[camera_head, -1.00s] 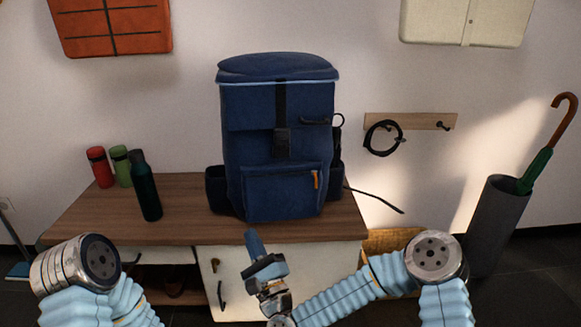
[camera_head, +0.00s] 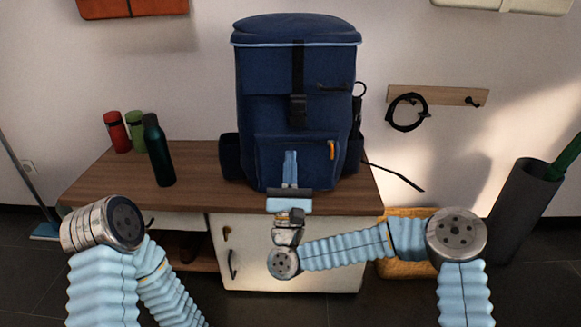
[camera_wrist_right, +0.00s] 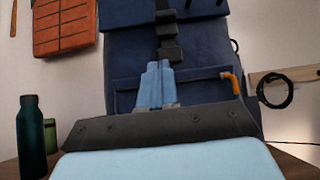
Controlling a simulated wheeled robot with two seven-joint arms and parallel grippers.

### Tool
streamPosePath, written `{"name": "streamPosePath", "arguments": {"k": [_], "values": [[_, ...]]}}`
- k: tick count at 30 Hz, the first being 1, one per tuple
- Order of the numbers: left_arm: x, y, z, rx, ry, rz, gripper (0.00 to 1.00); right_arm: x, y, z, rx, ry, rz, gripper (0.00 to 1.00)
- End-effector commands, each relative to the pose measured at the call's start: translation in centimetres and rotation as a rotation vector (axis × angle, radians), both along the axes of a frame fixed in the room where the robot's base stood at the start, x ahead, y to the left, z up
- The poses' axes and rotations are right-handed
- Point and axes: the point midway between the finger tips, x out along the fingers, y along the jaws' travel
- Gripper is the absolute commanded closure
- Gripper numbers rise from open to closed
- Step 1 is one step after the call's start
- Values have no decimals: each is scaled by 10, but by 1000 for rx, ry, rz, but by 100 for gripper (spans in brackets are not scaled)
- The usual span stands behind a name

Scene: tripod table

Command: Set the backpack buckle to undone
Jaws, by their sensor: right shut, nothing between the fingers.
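The blue backpack (camera_head: 262,100) stands upright on the wooden bench. Its black buckle (camera_head: 298,110) sits on the vertical front strap, above the front pocket. The buckle also shows in the right wrist view (camera_wrist_right: 171,50), above the fingers; I cannot tell whether its halves are joined. My right gripper (camera_head: 290,158) points up in front of the front pocket, below the buckle. Its light-blue fingers (camera_wrist_right: 158,75) are together and empty, and part of the pocket is hidden behind them. My left arm shows at the lower left, but its gripper is not in view.
A dark green bottle (camera_head: 159,152), a green one (camera_head: 135,132) and a red one (camera_head: 116,132) stand on the bench (camera_head: 205,190) left of the backpack. A black coil (camera_head: 408,112) hangs from the wall rack at right. A dark umbrella stand (camera_head: 520,210) is far right.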

Motion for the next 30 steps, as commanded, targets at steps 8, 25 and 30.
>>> {"name": "streamPosePath", "arguments": {"k": [8, 25, 30], "values": [[0, 0, 7, 0, 2, -1, 67, 42, 0, 45, 0, -3, -1, 100], [-1, 0, 10, 0, 2, -2, 67, 41, 0, 82, -1, 0, 1, 100], [-1, 0, 9, 0, 2, -2, 67, 41, 0, 83, -1, 0, 1, 100]]}}
